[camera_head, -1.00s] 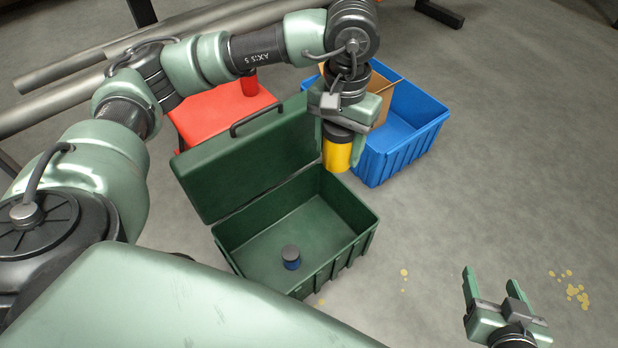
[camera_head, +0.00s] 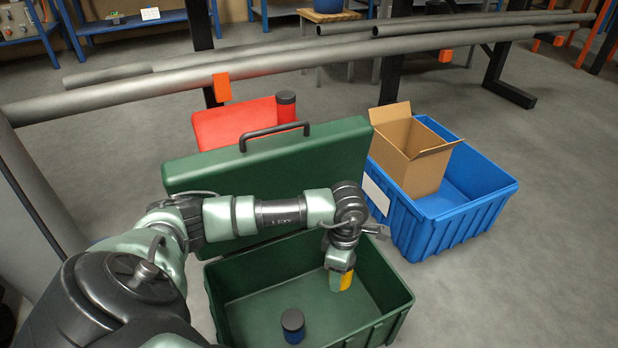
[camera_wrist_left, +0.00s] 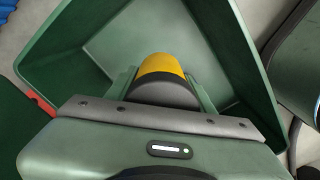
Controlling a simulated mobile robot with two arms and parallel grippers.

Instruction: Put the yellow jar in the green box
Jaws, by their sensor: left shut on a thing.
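The yellow jar (camera_head: 346,281) is between the fingers of my left gripper (camera_head: 340,274), which is shut on it. In the left wrist view the yellow jar (camera_wrist_left: 162,64) with its dark lid sits between the fingers (camera_wrist_left: 162,84). The green box (camera_head: 240,272) is open, its lid (camera_head: 340,150) raised at the back. The jar shows against the right part of the box's interior; I cannot tell whether it touches the floor. The wrist view shows the green box walls (camera_wrist_left: 233,45) around it. My right gripper is not in view.
A dark-lidded blue jar (camera_head: 292,326) stands in the green box, left of the yellow jar. A blue crate (camera_head: 470,205) holding an open cardboard box (camera_head: 410,155) stands at right. A red box (camera_head: 215,128) and red jar (camera_head: 286,107) are behind the lid. Grey pipes (camera_head: 270,70) run behind.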

